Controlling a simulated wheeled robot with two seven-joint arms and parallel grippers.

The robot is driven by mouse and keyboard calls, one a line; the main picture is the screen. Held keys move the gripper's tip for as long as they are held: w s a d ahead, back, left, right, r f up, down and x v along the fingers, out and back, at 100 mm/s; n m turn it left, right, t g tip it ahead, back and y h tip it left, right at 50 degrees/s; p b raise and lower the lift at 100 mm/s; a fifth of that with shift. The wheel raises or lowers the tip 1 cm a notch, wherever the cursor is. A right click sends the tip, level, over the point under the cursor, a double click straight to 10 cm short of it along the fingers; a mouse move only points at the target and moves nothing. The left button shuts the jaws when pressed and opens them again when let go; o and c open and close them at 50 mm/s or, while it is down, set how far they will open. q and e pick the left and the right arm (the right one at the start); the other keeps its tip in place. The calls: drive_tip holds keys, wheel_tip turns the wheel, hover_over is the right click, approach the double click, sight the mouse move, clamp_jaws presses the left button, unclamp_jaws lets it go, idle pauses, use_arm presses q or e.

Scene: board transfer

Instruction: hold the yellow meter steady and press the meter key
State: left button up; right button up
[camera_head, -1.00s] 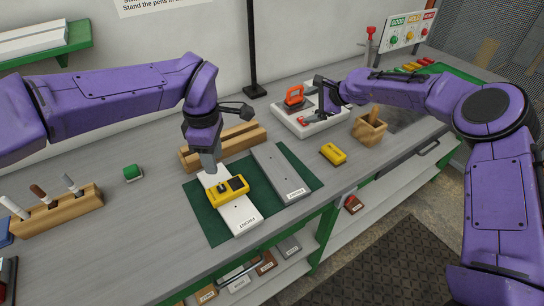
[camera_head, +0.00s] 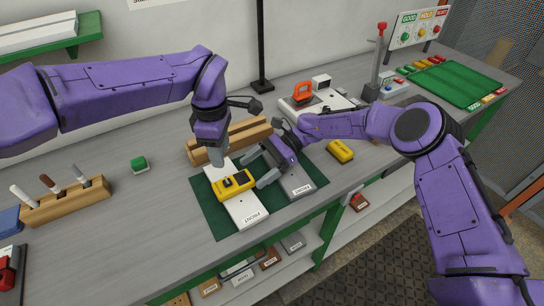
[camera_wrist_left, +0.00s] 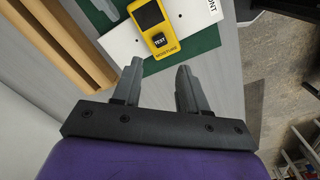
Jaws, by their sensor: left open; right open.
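The yellow meter (camera_head: 233,185) lies on the white board (camera_head: 250,213), which rests on the dark green mat (camera_head: 205,212). In the left wrist view the meter (camera_wrist_left: 152,17) shows its dark screen and black TEST key (camera_wrist_left: 159,40). My left gripper (camera_head: 218,158) points down just behind the meter. In its wrist view its fingers (camera_wrist_left: 160,70) are apart and empty, with the key end of the meter just beyond the tips.
Wooden rails (camera_head: 200,151) stand behind the mat. A second yellow item (camera_head: 340,151) lies right of the mat.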

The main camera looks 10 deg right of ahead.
sight(250, 174)
drive_tip(key=shift+x, duration=1.5)
drive_tip(key=shift+f, duration=0.1)
drive_tip(key=c, duration=1)
use_arm(q)
drive_tip(key=shift+c, duration=0.6)
use_arm(e)
drive_tip(key=shift+c, duration=0.9)
use_arm(q)
clamp_jaws()
